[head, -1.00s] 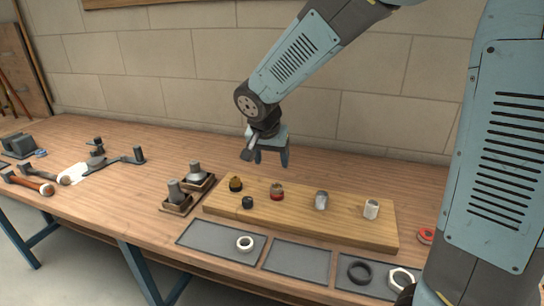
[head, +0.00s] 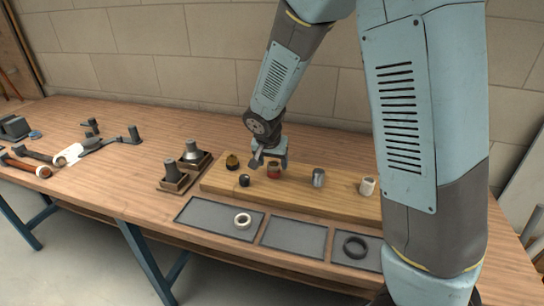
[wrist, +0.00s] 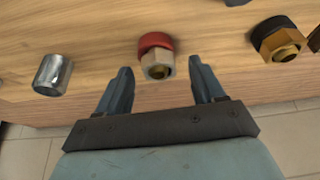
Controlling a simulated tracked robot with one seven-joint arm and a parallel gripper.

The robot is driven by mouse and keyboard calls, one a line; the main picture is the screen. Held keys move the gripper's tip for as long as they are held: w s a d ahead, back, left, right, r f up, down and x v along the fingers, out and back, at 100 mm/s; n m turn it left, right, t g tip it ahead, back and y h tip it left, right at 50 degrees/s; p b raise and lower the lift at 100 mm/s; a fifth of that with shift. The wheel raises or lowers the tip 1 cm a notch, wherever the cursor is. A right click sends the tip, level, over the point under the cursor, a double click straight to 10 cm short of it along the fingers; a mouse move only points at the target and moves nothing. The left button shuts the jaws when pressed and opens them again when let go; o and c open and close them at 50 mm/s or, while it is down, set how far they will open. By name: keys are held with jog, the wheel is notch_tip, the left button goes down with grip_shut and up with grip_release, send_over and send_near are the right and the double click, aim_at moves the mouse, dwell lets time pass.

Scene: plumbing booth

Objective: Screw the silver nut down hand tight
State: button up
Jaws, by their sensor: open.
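A silver hex nut (wrist: 158,65) with a brass centre sits at a red collar (wrist: 155,41) in the wrist view. In the head view this red fitting (head: 274,172) stands on the wooden board (head: 225,183), partly covered by my gripper. My gripper (wrist: 163,84) is open and empty. Its two fingers are spread, with the nut showing between and just beyond their tips. I see no contact. In the head view my gripper (head: 273,158) is low over the board at the red fitting.
On the board, a metal cylinder (head: 319,177), a white cylinder (head: 367,186) and a dark-and-brass fitting (wrist: 275,40) flank the red one.

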jog(key=shift+f, duration=0.2)
jog(key=shift+c, duration=0.5)
jog(key=c, duration=1)
jog(key=m+h, duration=0.1)
jog(key=m, duration=0.2)
jog(key=shift+w+a+m+g, duration=0.1)
jog(key=shift+a+m+g, duration=0.05)
jog(key=shift+m+g, duration=0.2)
jog(key=shift+c, duration=0.2)
jog(key=m+g, duration=0.1)
jog(key=m, duration=0.1)
jog(key=m+h, duration=0.1)
jog(key=m, duration=0.2)
jog(key=shift+w+f+m+g+h, duration=0.1)
jog(key=shift+m+g+h, duration=0.2)
jog(key=shift+m+g, duration=0.05)
jog(key=o, duration=1.7)
jog(key=shift+o, duration=0.2)
jog(key=shift+r, duration=2.5)
